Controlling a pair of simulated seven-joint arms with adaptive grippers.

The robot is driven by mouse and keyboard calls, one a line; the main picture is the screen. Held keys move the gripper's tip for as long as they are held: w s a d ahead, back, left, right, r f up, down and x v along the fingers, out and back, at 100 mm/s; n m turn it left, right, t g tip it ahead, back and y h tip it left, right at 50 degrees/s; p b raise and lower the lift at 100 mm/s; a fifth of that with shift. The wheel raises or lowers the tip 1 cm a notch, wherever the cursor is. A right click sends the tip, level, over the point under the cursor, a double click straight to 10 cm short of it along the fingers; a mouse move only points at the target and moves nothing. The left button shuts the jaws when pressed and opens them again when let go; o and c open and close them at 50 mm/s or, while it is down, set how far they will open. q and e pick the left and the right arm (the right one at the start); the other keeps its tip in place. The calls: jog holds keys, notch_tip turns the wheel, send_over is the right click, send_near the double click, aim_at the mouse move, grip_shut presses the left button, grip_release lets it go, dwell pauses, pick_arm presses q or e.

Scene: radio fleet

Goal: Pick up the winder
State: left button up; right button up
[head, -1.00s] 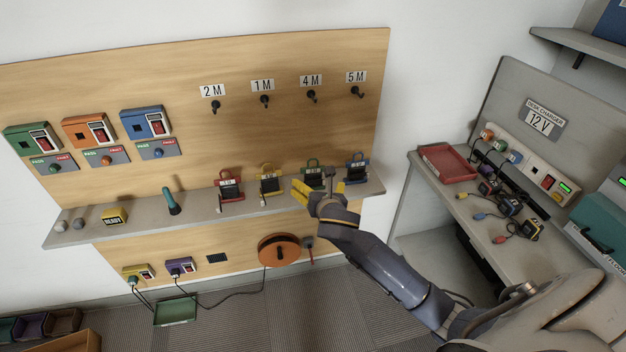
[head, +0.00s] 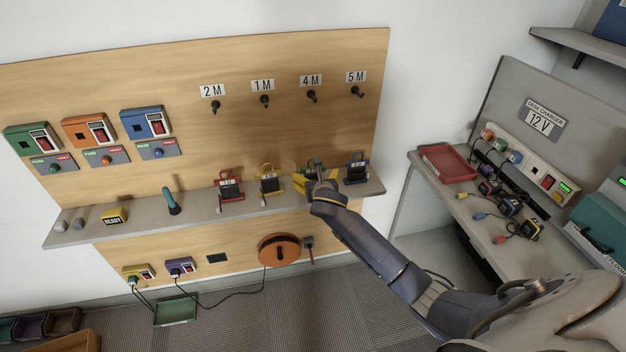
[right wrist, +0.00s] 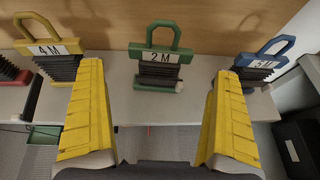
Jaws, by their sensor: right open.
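Several winders with dark cord stand in a row on the grey shelf (head: 140,220): a red one (head: 230,199), a yellow one (head: 270,193), a green one (head: 314,163) and a blue one (head: 356,180). In the right wrist view the green winder (right wrist: 158,87), labelled 2 M, stands upright in the middle, beyond the fingertips. The yellow winder (right wrist: 46,28) there reads 4 M. The blue winder (right wrist: 282,45) is on the right. My right gripper (right wrist: 160,72) is open and empty, its yellow fingers spread either side of the green winder. In the head view my right gripper (head: 316,181) hides most of it. My left gripper is out of view.
Pegs labelled 2 M (head: 215,106), 1 M (head: 264,101), 4 M (head: 311,96) and 5 M (head: 356,92) are above on the wooden board. A teal-handled tool (head: 171,200) stands left on the shelf. An orange reel (head: 268,249) hangs below. A charger desk (head: 470,205) is at right.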

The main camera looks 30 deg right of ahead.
aim_at(313, 173)
jog(key=shift+x, duration=3.25)
jog(key=shift+f, duration=0.2)
jog(key=c, duration=1.3)
jog(key=shift+o, duration=0.2)
jog(key=shift+r, duration=0.2)
notch_tip(313, 173, up, 10)
jog(key=shift+s+f, duration=0.1)
jog(key=shift+f, duration=0.05)
